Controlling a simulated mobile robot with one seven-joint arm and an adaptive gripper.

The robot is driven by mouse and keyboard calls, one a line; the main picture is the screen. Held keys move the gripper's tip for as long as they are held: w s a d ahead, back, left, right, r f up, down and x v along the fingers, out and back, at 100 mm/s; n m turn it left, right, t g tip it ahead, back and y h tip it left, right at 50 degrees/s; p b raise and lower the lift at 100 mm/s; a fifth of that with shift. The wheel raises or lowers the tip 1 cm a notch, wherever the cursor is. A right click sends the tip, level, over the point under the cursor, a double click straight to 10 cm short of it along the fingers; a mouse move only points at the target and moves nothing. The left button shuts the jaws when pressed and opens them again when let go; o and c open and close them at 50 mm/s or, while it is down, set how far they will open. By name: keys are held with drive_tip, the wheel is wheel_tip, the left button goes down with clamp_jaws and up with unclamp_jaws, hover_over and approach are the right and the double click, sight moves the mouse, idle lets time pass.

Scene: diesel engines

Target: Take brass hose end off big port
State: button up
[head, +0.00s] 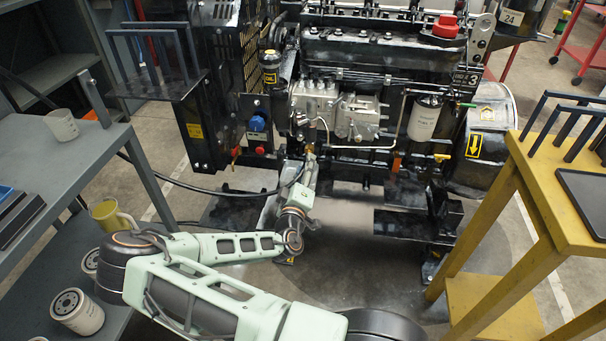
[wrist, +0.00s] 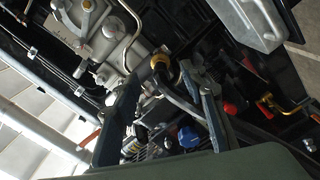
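In the head view my gripper (head: 310,168) reaches up to the lower front of the engine (head: 345,110). The brass end is small there, and the port itself is hard to make out.
A black hose (head: 215,191) droops to the left of my gripper. A blue knob (head: 257,123) is on the panel at left. A white filter (head: 424,118) hangs at right. A grey shelf (head: 60,160) and a yellow table (head: 548,190) flank the open floor.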

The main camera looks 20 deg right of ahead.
drive_tip(key=shift+b+x, duration=0.75)
drive_tip(key=shift+x, duration=1.75)
drive_tip(key=shift+c, duration=0.6)
clamp_jaws()
